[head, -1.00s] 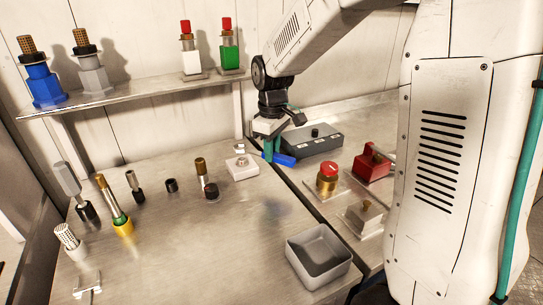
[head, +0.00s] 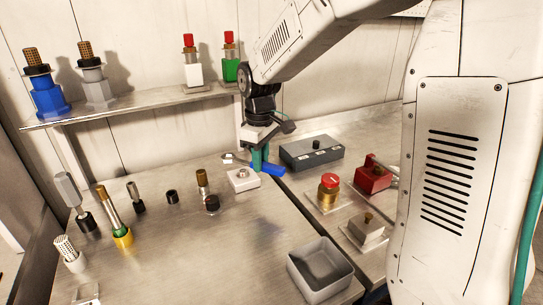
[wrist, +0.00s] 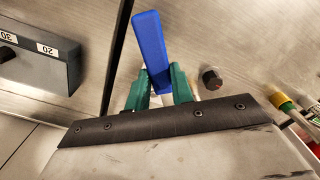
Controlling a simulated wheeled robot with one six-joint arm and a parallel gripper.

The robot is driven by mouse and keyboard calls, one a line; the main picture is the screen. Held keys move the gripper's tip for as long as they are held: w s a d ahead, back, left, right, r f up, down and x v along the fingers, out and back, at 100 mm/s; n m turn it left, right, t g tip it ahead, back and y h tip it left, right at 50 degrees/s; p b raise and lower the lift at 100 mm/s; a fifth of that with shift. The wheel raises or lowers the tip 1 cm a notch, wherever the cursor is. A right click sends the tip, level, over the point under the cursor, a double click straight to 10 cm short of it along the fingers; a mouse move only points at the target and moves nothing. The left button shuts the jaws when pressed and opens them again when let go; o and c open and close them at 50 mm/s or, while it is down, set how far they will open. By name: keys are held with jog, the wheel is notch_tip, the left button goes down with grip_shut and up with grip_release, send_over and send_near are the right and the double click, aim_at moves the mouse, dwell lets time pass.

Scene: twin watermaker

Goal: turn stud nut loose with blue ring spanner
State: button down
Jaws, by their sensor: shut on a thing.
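My gripper (head: 258,160) has teal fingers and is shut on the blue ring spanner (head: 268,169). The spanner's blue handle points right in the head view and away from my gripper in the wrist view (wrist: 152,50). Its pale metal end shows left of my fingers, above and behind a white block (head: 242,181) with a small metal nut (head: 242,173) on top. The spanner looks apart from the nut, but the height between them is hard to judge. The nut is not clear in the wrist view, where my fingers and wrist hide the spanner's other end.
A grey box with a knob (head: 312,152) stands right of my gripper. A red-topped brass valve (head: 328,190), a red block (head: 374,178) and an open grey bin (head: 320,272) are nearer. A brown-capped cylinder (head: 205,188) stands left of the white block. A shelf (head: 130,105) is behind.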

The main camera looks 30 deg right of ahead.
jog(key=shift+s+a+f+m, duration=0.15)
jog(key=shift+a+f+m, duration=0.75)
jog(key=shift+m, duration=1.2)
jog(key=shift+s+a+f+m, duration=0.1)
jog(key=shift+a+f+m, duration=0.3)
jog(key=shift+a+m, duration=1.35)
jog(key=shift+s+a+f+m, duration=0.15)
jog(key=shift+a+f+m, duration=0.55)
jog(key=shift+m, duration=1.75)
jog(key=shift+f, duration=1.25)
